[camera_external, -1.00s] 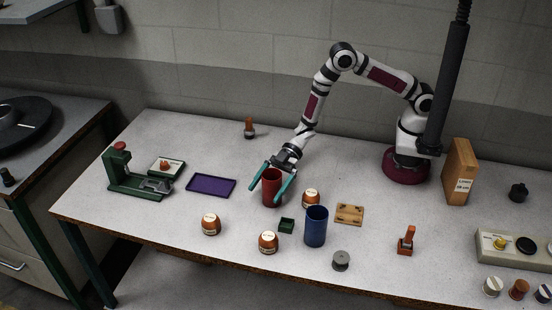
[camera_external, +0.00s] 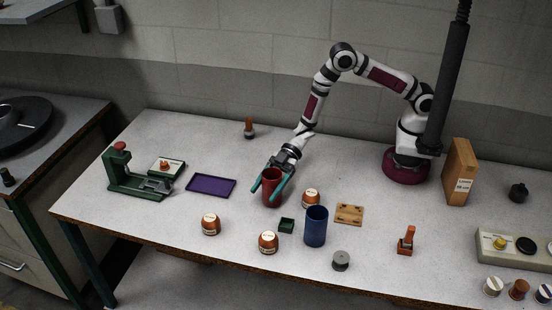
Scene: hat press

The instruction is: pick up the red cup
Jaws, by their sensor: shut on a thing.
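The red cup (camera_external: 272,188) stands upright on the grey table, near its middle. My gripper (camera_external: 270,191) reaches down to it from the upper right. Its two teal fingers lie on either side of the cup, and it is shut on the cup. The cup's base appears to be on the table; I cannot see a gap under it.
A brown jar (camera_external: 310,198) stands close to the right of the cup, with a blue cup (camera_external: 315,227) in front of it. A purple tray (camera_external: 211,186) lies to the left.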

